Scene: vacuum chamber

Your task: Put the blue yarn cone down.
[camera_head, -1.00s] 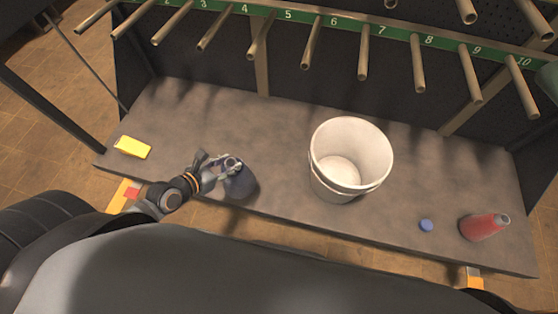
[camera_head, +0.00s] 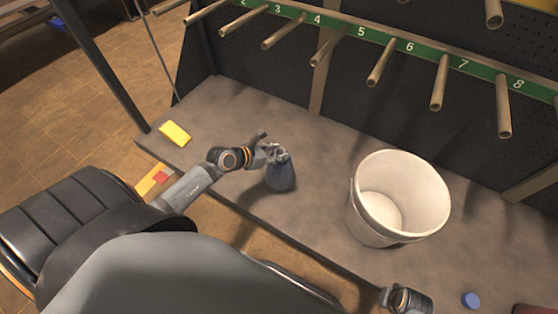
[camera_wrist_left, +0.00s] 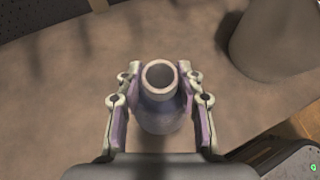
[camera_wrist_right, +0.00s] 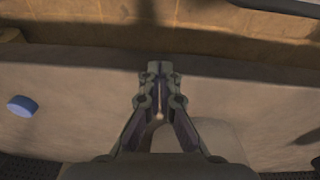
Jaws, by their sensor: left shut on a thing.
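The blue yarn cone (camera_head: 281,176) is upright over the left half of the grey bench top, near its front edge. My left gripper (camera_head: 277,154) is shut on the upper part of the cone. In the left wrist view the cone (camera_wrist_left: 158,108) stands between both fingers (camera_wrist_left: 160,84), with its pale open top ring facing the camera. I cannot tell whether its base touches the bench. My right gripper shows in the right wrist view (camera_wrist_right: 160,70) with its fingertips together and nothing visible between them; its arm enters the head view at the bottom right.
A white bucket (camera_head: 366,226) stands right of the cone. A yellow block (camera_head: 174,133) lies at the left end of the bench (camera_head: 235,108). A blue disc (camera_head: 471,300) and part of a red object (camera_head: 532,310) are at bottom right. Numbered pegs (camera_head: 438,84) jut out behind.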

